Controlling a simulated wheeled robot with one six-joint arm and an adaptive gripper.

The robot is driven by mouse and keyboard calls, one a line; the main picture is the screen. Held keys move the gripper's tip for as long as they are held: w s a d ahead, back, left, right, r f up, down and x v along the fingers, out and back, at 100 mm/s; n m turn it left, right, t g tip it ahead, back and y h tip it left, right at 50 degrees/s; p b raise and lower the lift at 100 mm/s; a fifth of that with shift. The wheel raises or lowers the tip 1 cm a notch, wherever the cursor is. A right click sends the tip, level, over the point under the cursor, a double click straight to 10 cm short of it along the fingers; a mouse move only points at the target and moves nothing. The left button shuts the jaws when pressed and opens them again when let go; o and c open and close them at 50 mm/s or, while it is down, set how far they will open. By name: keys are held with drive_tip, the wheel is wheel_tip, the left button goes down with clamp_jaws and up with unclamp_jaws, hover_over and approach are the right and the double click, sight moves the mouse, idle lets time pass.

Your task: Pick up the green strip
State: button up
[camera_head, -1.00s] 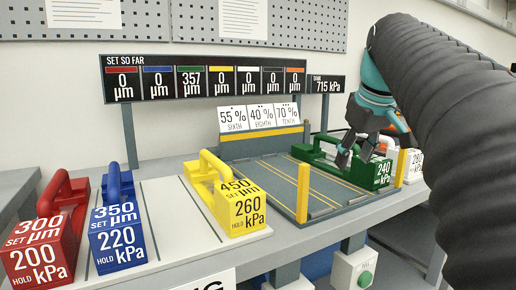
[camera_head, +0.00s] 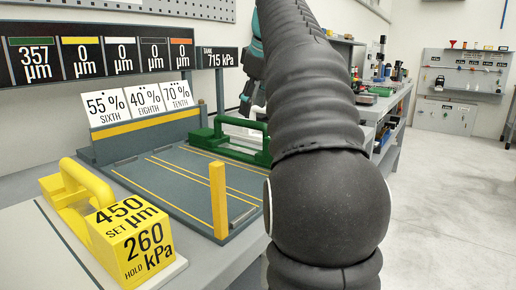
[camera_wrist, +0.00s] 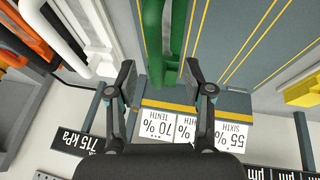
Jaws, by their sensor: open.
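The green strip (camera_head: 232,148) is a green block with a raised bar handle. It stands at the right side of the grey bed with yellow lines (camera_head: 160,185), and my arm hides its front end. In the wrist view its green bar (camera_wrist: 152,35) runs down from the top edge, above and between my fingertips. My gripper (camera_wrist: 160,66) is open, one finger on each side, with nothing held. In the head view my gripper is mostly hidden behind my arm, close above the green handle. Contact cannot be told.
A yellow block with a handle (camera_head: 128,235) stands left of the bed. A yellow post (camera_head: 218,200) rises at the bed's front corner. Percent cards (camera_head: 145,100) and a readout board (camera_head: 90,55) stand behind. A white handle (camera_wrist: 75,45) and an orange one (camera_wrist: 28,38) lie beyond.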

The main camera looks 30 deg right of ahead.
sight(249, 124)
drive_tip(key=shift+w+d+b+x, duration=0.15)
drive_tip(key=shift+b+x, duration=0.3)
drive_tip(key=shift+x, duration=1.4)
drive_tip(key=shift+w+d+b+x, duration=0.15)
drive_tip(key=shift+b+x, duration=0.3)
drive_tip(key=shift+x, duration=1.4)
drive_tip(key=shift+r, duration=0.25)
clamp_jaws()
